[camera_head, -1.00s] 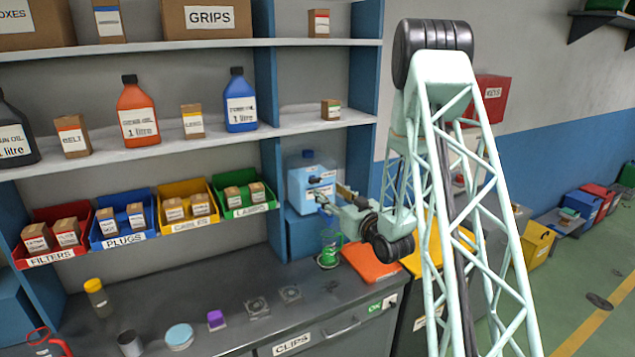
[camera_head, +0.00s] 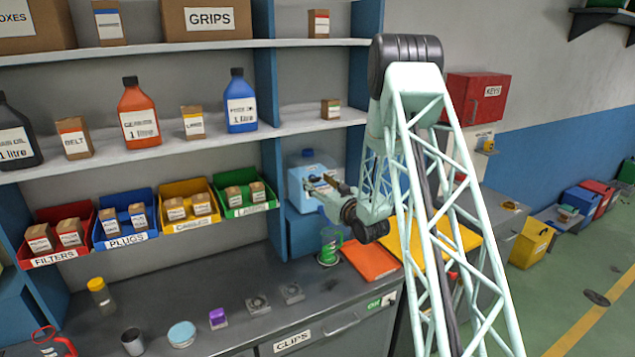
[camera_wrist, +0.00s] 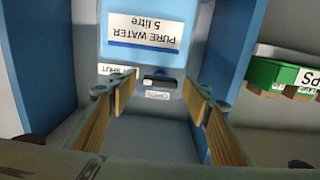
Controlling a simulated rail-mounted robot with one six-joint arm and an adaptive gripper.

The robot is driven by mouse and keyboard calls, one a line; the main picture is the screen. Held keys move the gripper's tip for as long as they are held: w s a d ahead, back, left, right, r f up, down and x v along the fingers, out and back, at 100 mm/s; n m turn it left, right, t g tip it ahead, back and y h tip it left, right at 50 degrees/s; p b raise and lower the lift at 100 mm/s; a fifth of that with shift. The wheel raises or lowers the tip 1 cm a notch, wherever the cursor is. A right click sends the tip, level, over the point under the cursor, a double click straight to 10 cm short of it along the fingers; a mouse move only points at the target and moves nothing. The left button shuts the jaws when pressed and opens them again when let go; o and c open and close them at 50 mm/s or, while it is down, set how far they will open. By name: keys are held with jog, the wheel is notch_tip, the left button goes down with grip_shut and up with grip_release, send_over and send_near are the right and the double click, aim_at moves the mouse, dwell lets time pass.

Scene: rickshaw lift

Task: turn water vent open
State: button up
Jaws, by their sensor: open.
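The light blue water container (camera_head: 297,181) stands in the blue shelf bay at the back of the bench. In the wrist view the water container (camera_wrist: 189,17) appears upside down, with a "PURE WATER 5 litre" label. Below that label, a vent (camera_wrist: 165,84) shows as a dark slot with a white piece in it. A SHUT label (camera_wrist: 117,69) and an OPEN label (camera_wrist: 157,95) sit by it. My gripper (camera_wrist: 160,82) is open and empty, its wood-coloured pads on either side of the vent in this view. In the head view my gripper (camera_head: 322,182) is in front of the container. Contact cannot be told.
Blue shelf walls (camera_wrist: 222,50) flank the container closely. A green-based clear vessel (camera_head: 329,248) and an orange board (camera_head: 368,260) are on the bench below my gripper. Parts bins (camera_head: 245,194) hang to the left. A red keys box (camera_head: 478,98) is on the wall at right.

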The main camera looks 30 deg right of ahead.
jog(key=shift+c, duration=0.3)
jog(key=c, duration=0.8)
jog(key=n+b, duration=0.4)
jog(key=b, duration=0.7)
jog(key=shift+f, duration=0.15)
jog(key=n+b, duration=0.6)
jog(key=b, duration=0.7)
jog(key=shift+a+n+b, duration=0.15)
jog(key=shift+n+b, duration=0.15)
jog(key=n+b, duration=0.2)
jog(key=b, duration=0.1)
jog(key=shift+n+b, duration=0.8)
jog(key=shift+b, duration=0.25)
jog(key=shift+n+b, duration=0.35)
jog(key=shift+n, duration=1.55)
